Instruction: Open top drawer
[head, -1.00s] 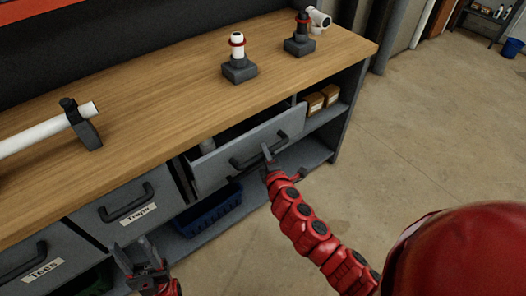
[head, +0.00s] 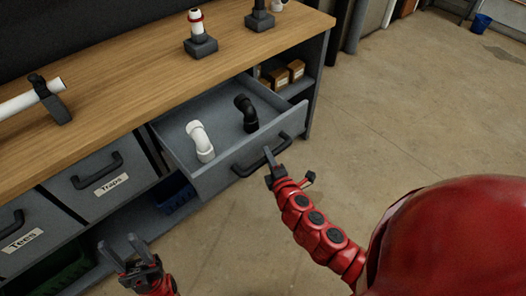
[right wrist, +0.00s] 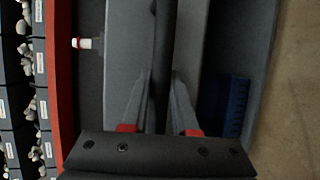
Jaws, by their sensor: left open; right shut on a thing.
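The top drawer (head: 222,178) is pulled well out from under the wooden workbench. Inside it lie a white pipe elbow (head: 200,141) and a black pipe elbow (head: 246,114). Its dark bar handle (head: 250,168) is on the grey front. My right gripper (head: 270,163) is at the right part of this handle and shut on it. In the right wrist view the handle (right wrist: 161,50) runs between the two fingers (right wrist: 162,108). My left gripper (head: 124,250) is open and empty, low in front of the cabinet, left of the open drawer.
Closed drawers labelled Traps (head: 112,184) and Tees (head: 22,240) are to the left. A blue bin (head: 176,196) stands on the shelf below. Pipe fittings on stands (head: 200,44) are on the benchtop (head: 130,90).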

